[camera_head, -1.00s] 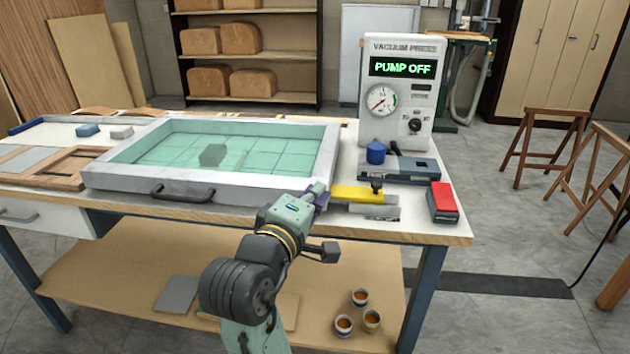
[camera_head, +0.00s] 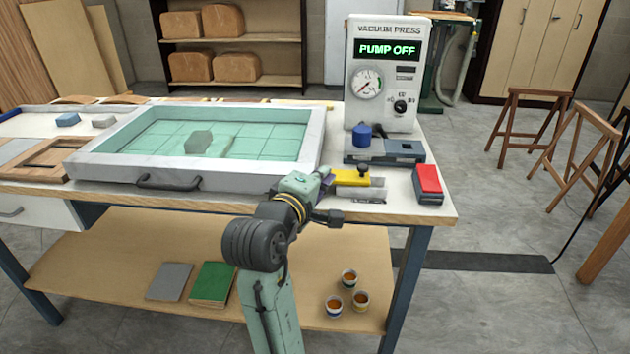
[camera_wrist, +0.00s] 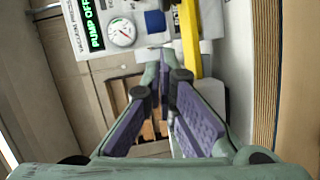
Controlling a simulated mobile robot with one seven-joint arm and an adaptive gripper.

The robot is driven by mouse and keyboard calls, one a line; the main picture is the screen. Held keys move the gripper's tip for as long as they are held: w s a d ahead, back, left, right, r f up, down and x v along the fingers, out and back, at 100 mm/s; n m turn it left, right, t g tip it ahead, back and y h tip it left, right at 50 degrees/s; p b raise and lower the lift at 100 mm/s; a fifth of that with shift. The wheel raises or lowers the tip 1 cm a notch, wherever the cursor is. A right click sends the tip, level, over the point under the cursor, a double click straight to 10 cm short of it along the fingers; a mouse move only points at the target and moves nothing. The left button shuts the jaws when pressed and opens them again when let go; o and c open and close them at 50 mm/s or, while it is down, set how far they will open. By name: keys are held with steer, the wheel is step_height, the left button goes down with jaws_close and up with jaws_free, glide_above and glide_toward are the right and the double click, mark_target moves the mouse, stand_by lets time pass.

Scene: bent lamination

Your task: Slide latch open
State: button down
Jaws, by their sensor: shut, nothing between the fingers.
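The latch shows as a yellow bar (camera_head: 350,178) with a dark knob (camera_head: 363,171) on a pale metal mount (camera_head: 376,184), at the front right of the workbench. My gripper (camera_head: 327,177) is shut and empty at the left end of the yellow bar. In the wrist view my gripper's purple-padded fingers (camera_wrist: 166,72) come together at their tips. The yellow bar (camera_wrist: 190,40) is just right of the tips there. I cannot tell whether they touch it. The bar's left end is partly hidden by my gripper in the head view.
A vacuum press unit (camera_head: 384,75) reading PUMP OFF stands behind the latch. A red-topped block (camera_head: 428,180) lies to the right. A framed press bed (camera_head: 306,150) with a dark handle (camera_head: 168,184) is to the left. Cups (camera_head: 349,278) stand on the lower shelf.

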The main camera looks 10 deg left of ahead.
mark_target(343, 177)
steer(key=x, duration=0.3)
steer(key=shift+w+d, duration=0.1)
steer(key=shift+w, duration=0.25)
steer(key=shift+w+d+f+p, duration=0.1)
steer(key=shift+w+d+p, duration=0.15)
steer(key=shift+d, duration=0.35)
steer(key=shift+w+d+f+p, duration=0.15)
steer(key=shift+w+d+p, duration=0.1)
steer(key=shift+d, duration=0.35)
steer(key=shift+w+d+f, duration=0.2)
steer(key=shift+w+d, duration=0.05)
steer(key=shift+d, duration=0.25)
steer(key=d+p, duration=0.1)
steer(key=d, duration=0.3)
steer(key=shift+d, duration=0.15)
steer(key=shift+p, duration=0.35)
